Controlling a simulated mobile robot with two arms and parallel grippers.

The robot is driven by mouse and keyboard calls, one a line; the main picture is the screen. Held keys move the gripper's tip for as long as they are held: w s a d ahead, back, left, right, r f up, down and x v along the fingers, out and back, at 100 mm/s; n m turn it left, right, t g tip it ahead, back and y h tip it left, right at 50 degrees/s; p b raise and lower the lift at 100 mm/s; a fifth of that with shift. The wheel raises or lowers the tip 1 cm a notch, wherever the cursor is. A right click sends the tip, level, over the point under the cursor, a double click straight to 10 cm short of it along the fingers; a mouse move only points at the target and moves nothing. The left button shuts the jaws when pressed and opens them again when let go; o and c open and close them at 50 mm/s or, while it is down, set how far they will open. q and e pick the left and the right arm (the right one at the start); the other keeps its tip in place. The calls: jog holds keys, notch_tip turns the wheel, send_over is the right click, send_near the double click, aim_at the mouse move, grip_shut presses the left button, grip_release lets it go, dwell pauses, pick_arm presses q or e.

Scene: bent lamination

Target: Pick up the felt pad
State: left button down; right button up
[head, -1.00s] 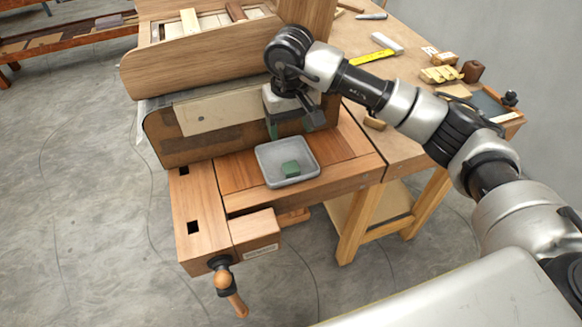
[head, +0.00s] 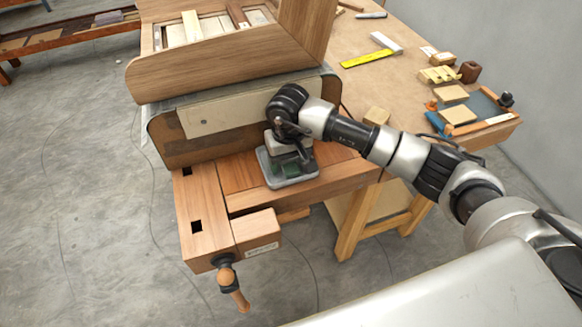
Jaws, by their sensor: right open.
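A small green block, which looks like the felt pad (head: 291,171), lies in a shallow grey tray (head: 286,183) on the wooden bench. My right gripper (head: 288,164) points down over the tray, with its fingers low inside the rim around or beside the pad. The gripper is open. Its wrist and body hide much of the pad and the back of the tray, so I cannot tell whether the fingers touch the pad. My left gripper is not in view.
A curved wooden lamination form (head: 225,57) stands right behind the tray. A bench vise (head: 229,277) projects at the front left. A yellow-bladed square (head: 371,55), small wooden blocks (head: 452,94) and other tools lie on the bench at the right.

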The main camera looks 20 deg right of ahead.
aim_at(289, 164)
jog(key=c, duration=1)
jog(key=shift+r, duration=0.15)
jog(key=shift+r+b, duration=0.3)
jog(key=shift+r, duration=0.3)
notch_tip(289, 164, up, 3)
jog(key=shift+s+f+b, duration=0.1)
jog(key=shift+s+b, duration=0.05)
jog(key=shift+b, duration=0.4)
jog(key=s+a+r, duration=0.1)
jog(key=s+r, duration=0.1)
jog(key=s, duration=0.1)
jog(key=s+a+r+b, duration=0.1)
jog(key=s+r, duration=0.1)
jog(key=s, duration=0.2)
jog(key=s+a+r+b, duration=0.1)
jog(key=s+a+r, duration=0.1)
jog(key=s, duration=0.1)
jog(key=shift+s+r, duration=0.35)
jog(key=shift+r, duration=0.05)
